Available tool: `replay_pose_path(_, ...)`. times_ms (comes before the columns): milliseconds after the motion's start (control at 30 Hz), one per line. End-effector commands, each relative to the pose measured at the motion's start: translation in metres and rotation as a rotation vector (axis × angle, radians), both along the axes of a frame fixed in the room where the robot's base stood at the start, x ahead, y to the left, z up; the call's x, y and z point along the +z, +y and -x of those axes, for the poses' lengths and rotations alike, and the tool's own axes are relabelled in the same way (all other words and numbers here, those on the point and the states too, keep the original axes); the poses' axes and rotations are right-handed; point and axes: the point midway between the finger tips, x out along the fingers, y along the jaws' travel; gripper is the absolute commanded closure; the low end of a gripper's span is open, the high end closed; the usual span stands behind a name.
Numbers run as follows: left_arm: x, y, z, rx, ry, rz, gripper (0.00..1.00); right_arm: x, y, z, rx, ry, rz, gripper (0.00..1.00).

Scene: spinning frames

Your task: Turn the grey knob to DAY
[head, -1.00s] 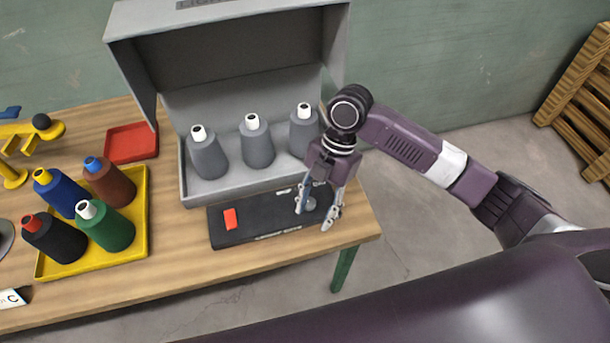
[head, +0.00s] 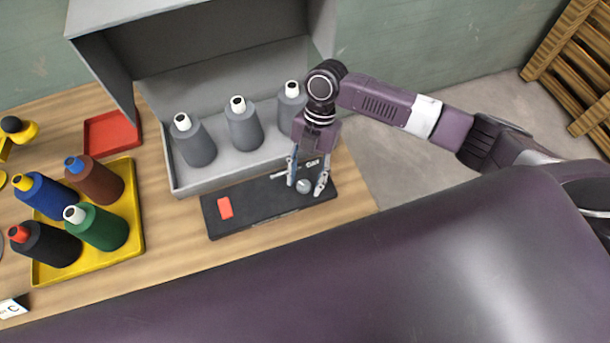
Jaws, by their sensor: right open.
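The grey knob (head: 303,187) sits on the right part of a black panel (head: 262,208) in front of the grey light box. Small white lettering lies just behind the knob; one word looks like "DAY", and the other is partly hidden by a finger. My right gripper (head: 306,190) is open, its fingers pointing down on the left and right of the knob. I cannot tell whether they touch it. Which way the knob points is too small to tell. My left gripper is not in view.
A red switch (head: 225,208) is on the panel's left. Bare table lies right of the panel.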

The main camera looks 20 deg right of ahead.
Motion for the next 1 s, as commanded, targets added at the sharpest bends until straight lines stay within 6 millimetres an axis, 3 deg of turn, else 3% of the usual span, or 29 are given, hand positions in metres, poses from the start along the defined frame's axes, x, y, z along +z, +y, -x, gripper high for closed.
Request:
replay_pose_path(100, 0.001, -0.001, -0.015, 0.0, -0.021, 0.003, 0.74, -0.001, 0.0, 0.0, 0.0, 0.0, 0.0, 0.58)
replay_pose_path(233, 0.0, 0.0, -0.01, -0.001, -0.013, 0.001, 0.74, -0.001, 0.0, 0.0, 0.0, -0.001, -0.001, 0.6)
replay_pose_path(433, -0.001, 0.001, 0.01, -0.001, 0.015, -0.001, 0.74, 0.0, 0.0, 0.0, 0.0, -0.001, -0.001, 0.82)
replay_pose_path(600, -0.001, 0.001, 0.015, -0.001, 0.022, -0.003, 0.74, 0.0, 0.0, 0.0, 0.0, -0.001, -0.001, 0.99)
replay_pose_path(1000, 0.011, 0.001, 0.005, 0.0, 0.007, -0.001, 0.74, 0.003, 0.0, 0.001, -0.089, 0.001, -0.003, 0.99)
